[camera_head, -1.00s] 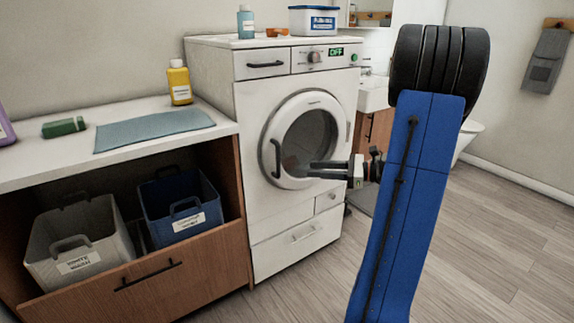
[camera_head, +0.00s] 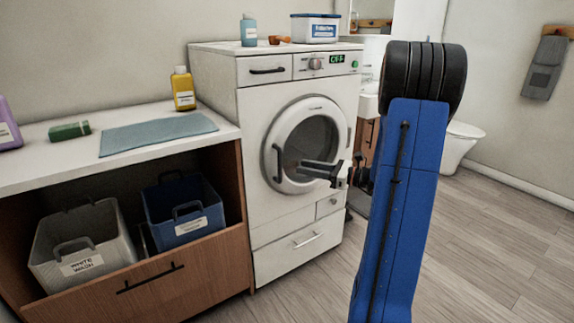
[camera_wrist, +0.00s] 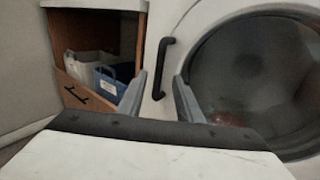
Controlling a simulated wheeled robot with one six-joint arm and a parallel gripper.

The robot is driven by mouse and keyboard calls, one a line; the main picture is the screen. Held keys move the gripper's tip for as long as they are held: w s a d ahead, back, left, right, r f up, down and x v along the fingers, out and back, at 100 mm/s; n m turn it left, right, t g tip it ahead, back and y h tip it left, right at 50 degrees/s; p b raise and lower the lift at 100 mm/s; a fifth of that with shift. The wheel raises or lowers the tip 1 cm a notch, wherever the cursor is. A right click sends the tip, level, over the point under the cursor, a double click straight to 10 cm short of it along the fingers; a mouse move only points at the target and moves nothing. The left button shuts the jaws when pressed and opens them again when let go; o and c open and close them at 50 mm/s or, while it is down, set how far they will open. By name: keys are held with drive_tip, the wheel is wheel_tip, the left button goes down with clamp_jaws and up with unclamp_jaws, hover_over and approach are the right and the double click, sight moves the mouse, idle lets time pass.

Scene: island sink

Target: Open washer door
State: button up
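The white washer (camera_head: 262,221) stands right of the counter, its display reading OFF. Its round door (camera_head: 323,117) looks closed, with a dark glass centre. The black vertical door handle (camera_head: 278,163) is on the door's left side. In the wrist view the handle (camera_wrist: 162,68) stands upright beyond and between my fingers, and the door glass (camera_wrist: 250,75) fills the right. My gripper (camera_head: 301,168) is in front of the door, to the right of the handle in the head view. Its two fingers are apart and empty, also in the wrist view (camera_wrist: 160,85). I see no contact with the handle.
An open drawer (camera_head: 150,283) left of the washer holds a white bin (camera_head: 82,248) and a blue bin (camera_head: 185,212). The floor (camera_head: 480,250) to the right is clear.

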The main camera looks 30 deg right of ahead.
sight(287, 163)
drive_tip(key=x, duration=0.8)
clamp_jaws()
